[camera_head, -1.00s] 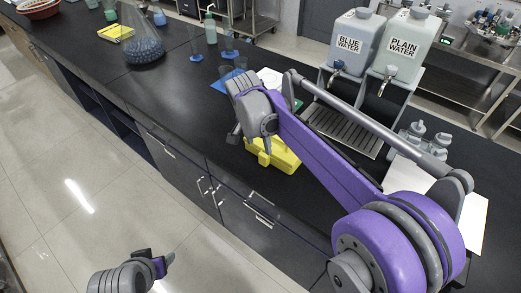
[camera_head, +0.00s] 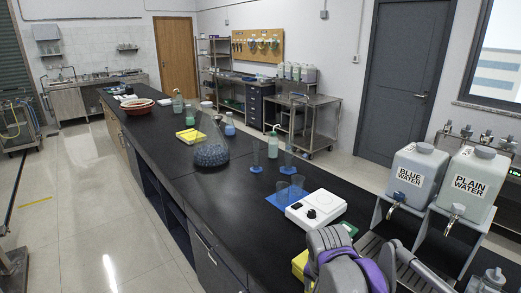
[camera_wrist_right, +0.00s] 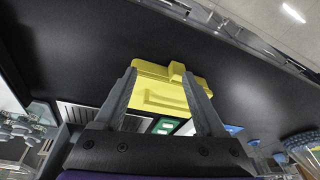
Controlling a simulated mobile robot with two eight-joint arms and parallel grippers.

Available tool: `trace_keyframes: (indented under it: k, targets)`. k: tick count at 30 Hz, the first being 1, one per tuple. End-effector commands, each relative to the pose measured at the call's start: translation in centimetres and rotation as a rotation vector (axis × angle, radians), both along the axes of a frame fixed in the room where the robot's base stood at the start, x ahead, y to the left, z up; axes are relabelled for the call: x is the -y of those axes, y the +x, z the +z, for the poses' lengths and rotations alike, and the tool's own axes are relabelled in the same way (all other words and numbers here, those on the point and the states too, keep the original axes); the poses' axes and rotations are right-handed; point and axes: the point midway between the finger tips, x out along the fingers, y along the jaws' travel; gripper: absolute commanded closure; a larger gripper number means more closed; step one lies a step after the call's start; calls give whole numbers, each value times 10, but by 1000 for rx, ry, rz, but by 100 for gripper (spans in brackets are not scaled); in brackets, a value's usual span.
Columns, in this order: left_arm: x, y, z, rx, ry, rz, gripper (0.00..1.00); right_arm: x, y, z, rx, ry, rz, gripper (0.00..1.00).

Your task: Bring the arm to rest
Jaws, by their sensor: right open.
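My right arm (camera_head: 345,262) shows at the bottom of the head view, purple and grey, cut off by the lower edge. Its fingers do not show clearly there. In the right wrist view my right gripper (camera_wrist_right: 160,76) has its two grey fingers spread apart. A yellow object (camera_wrist_right: 165,92) lies beyond and between them on the black bench; I cannot tell whether they touch it. Its edge (camera_head: 299,262) also shows in the head view, mostly hidden by my arm. My left gripper is out of view.
The black bench (camera_head: 165,150) bears a white device (camera_head: 315,208), a large flask (camera_head: 211,150), beakers and a red bowl (camera_head: 137,104). Two tanks marked BLUE WATER (camera_head: 413,177) and PLAIN WATER (camera_head: 472,184) stand at right. Open floor (camera_head: 85,215) lies left.

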Motion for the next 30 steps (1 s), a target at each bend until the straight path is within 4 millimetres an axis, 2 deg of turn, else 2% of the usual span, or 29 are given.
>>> trace_keyframes:
  k: [1,5,9,12,15,19,26,28,30]
  targets:
    - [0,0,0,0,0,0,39,5,-23,-4,18,0,59,28]
    - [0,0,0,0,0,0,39,13,-70,-17,72,-16,227,28]
    - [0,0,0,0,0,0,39,19,-117,-40,135,-50,396,28]
    - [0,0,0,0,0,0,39,21,-143,-57,172,-79,492,28]
    - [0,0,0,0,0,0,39,21,-161,-70,201,-103,562,28]
    - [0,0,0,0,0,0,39,22,-172,-80,220,-123,609,28]
    - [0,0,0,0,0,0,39,22,-173,-81,224,-128,619,28]
    - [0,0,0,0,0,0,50,22,-173,-81,224,-128,619,38]
    - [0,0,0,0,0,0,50,22,-173,-81,224,-128,619,50]
